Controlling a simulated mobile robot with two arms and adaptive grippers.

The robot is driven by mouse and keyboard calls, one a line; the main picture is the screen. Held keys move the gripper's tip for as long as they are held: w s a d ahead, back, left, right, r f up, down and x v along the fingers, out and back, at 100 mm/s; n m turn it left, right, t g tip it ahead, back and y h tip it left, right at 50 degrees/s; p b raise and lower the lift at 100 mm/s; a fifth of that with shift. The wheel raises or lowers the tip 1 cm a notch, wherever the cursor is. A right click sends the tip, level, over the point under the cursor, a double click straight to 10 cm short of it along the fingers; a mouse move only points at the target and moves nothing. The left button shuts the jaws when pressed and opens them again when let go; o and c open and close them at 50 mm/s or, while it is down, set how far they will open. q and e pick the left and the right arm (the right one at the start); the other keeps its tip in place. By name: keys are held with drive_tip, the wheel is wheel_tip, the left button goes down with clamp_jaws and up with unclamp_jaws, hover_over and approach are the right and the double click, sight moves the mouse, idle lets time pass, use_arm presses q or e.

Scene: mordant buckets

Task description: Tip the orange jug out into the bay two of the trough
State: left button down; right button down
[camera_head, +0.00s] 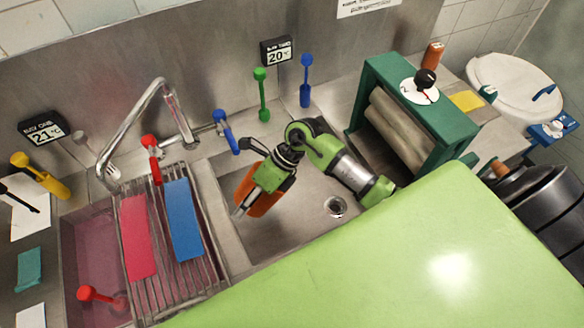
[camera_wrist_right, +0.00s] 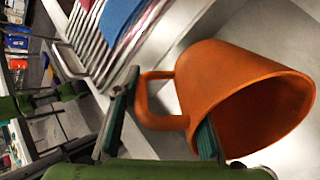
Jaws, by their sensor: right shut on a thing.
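The orange jug (camera_head: 265,203) hangs over the right-hand bay of the metal trough (camera_head: 290,228), left of its drain. It also shows in the right wrist view (camera_wrist_right: 225,85), where it is tilted with its mouth turned to the lower right. I see no liquid in the visible part of its inside. My right gripper (camera_head: 243,206) is shut on the jug's handle; its fingers straddle the handle in the wrist view (camera_wrist_right: 163,122). The gripper hides part of the jug in the head view. A sign reading 20° (camera_head: 277,52) is above this bay.
A rack (camera_head: 160,205) with a red and a blue sheet spans the left bay, which holds pinkish liquid (camera_head: 92,245). A tap (camera_head: 135,115) arches behind it. A green roller press (camera_head: 425,130) stands right. A light green surface (camera_head: 400,260) fills the front.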

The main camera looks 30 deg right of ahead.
drive_tip(key=a+h+p, duration=0.2)
drive_tip(key=shift+a+r+p, duration=0.1)
drive_tip(key=shift+a+p, duration=0.05)
drive_tip(key=shift+p, duration=0.25)
drive_tip(key=a+h, duration=0.1)
drive_tip(key=h, duration=0.1)
drive_tip(key=a+h, duration=0.1)
drive_tip(key=shift+w+a+r+h, duration=0.1)
drive_tip(key=shift+a+r+h, duration=0.15)
drive_tip(key=shift+r+h, duration=0.15)
drive_tip(key=shift+a+f+h+b, duration=0.1)
drive_tip(key=shift+a+h+b, duration=0.05)
drive_tip(key=shift+h+b, duration=0.15)
drive_tip(key=shift+a+f+h, duration=0.15)
drive_tip(key=shift+f+h, duration=0.3)
drive_tip(key=shift+h, duration=0.45)
wheel_tip(320, 180, up, 6)
